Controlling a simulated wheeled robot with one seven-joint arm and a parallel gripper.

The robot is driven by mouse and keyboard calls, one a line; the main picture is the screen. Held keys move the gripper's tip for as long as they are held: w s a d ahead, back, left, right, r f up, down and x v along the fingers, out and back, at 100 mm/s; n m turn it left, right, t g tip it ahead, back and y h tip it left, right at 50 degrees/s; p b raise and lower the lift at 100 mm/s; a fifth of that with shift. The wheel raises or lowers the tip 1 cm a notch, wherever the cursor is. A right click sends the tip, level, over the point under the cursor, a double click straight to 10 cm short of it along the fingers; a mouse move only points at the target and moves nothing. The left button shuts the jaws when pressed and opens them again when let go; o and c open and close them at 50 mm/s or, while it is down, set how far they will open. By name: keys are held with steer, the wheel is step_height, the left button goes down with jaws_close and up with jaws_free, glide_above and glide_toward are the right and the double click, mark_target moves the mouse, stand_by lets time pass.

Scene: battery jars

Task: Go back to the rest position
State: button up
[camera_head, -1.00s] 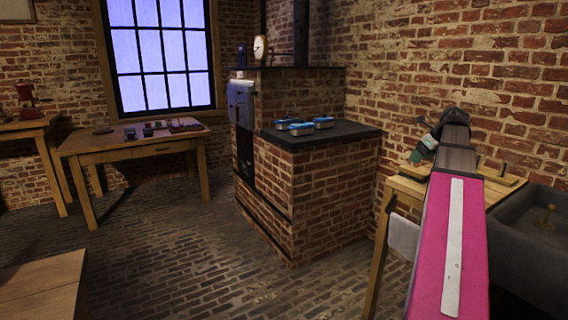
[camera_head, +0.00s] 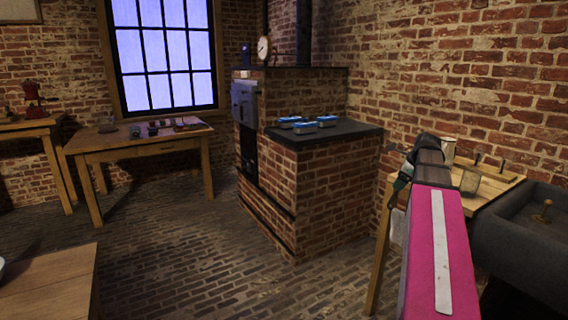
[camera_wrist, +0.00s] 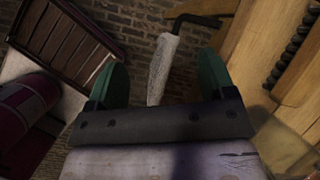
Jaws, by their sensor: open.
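My gripper (camera_wrist: 157,80) shows in the wrist view as two green fingers set wide apart, with nothing held between them. In the head view the gripper (camera_head: 398,186) is partly hidden behind my pink arm, low beside the wooden stand at the right. A pale hanging cloth (camera_wrist: 163,65) on a dark bar shows beyond the fingers in the wrist view; I cannot tell its distance.
A wooden stand (camera_head: 512,180) with jars on it and a grey sink (camera_head: 530,225) lie at the right. A table (camera_head: 140,145) stands under the window. The brick floor (camera_head: 180,265) between is open.

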steer(key=s+a+f+n+g+h, duration=0.1)
steer(key=s+a+f+n, duration=0.4)
steer(key=a+f+n, duration=0.3)
steer(key=s+a+f+n+g+h, duration=0.1)
steer(key=s+a+f+n, duration=0.4)
steer(key=f, duration=0.8)
steer(key=s+a+f+n+g, duration=0.2)
steer(key=s+a+f+n, duration=0.4)
steer(key=a+f+n, duration=0.5)
steer(key=shift+a+f+n+h, duration=0.15)
steer(key=shift+a+n+h, duration=0.2)
steer(key=shift+a, duration=0.2)
